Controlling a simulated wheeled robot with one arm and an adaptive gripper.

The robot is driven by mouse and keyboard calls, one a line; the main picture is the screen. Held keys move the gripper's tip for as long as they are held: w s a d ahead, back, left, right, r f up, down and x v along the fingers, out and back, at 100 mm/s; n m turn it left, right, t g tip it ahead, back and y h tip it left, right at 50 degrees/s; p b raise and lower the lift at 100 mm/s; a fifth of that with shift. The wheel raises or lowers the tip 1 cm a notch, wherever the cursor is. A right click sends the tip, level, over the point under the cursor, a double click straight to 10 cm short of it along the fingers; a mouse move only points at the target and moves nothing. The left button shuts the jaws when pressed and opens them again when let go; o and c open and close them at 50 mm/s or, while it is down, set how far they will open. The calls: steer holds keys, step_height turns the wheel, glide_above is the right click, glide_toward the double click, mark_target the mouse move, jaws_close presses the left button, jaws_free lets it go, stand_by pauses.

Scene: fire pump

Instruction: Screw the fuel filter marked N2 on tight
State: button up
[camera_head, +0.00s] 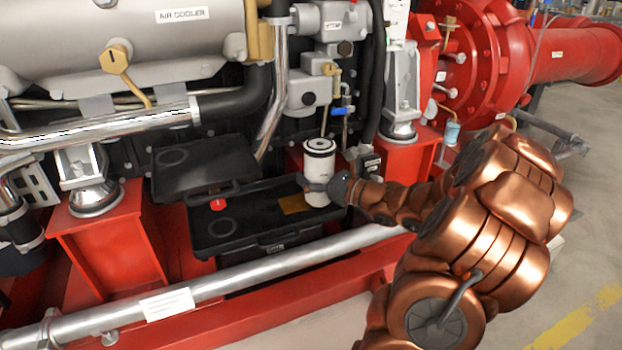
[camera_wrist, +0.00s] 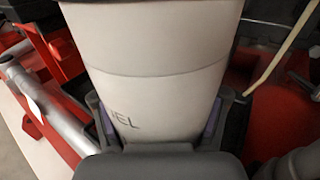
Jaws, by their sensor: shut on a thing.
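A white cylindrical filter (camera_head: 319,160) with a black ring on its top stands upright in my gripper (camera_head: 327,187) in the head view. In the wrist view the filter (camera_wrist: 155,75) fills the middle, and part of a dark marking ending in "EL" shows low on its side. No N2 marking can be read. My gripper (camera_wrist: 157,122) is shut around the lower part of the filter, one finger on each side. The filter is in front of the engine, over the black box area. I cannot tell whether its base touches anything. No filter mount can be made out.
A silver pipe (camera_head: 250,279) runs along the front. A valve with a blue handle (camera_head: 343,111) hangs above right.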

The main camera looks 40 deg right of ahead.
steer(key=shift+w+d, duration=0.25)
steer(key=shift+w, duration=0.9)
steer(key=shift+w+d, duration=0.3)
steer(key=shift+w, duration=0.85)
steer(key=shift+w+d, duration=0.25)
steer(key=shift+w, duration=0.9)
steer(key=shift+w+d+r+p, duration=0.25)
steer(key=shift+w+r+p, duration=0.15)
steer(key=shift+w, duration=0.45)
steer(key=shift+w+d+r+p, duration=0.25)
steer(key=shift+w+p, duration=0.1)
steer(key=shift+w, duration=0.5)
steer(key=shift+w+d+r+p, duration=0.2)
steer(key=shift+w+r+p, duration=0.2)
steer(key=shift+w, duration=0.45)
steer(key=shift+r+p, duration=0.3)
steer(key=shift+p, duration=0.9)
steer(key=o, duration=1)
steer(key=shift+f, duration=0.1)
jaws_close()
steer(key=shift+b, duration=0.35)
steer(key=shift+f+m+h+b, duration=0.1)
steer(key=shift+m+h+b, duration=0.2)
steer(key=shift+h+b, duration=0.15)
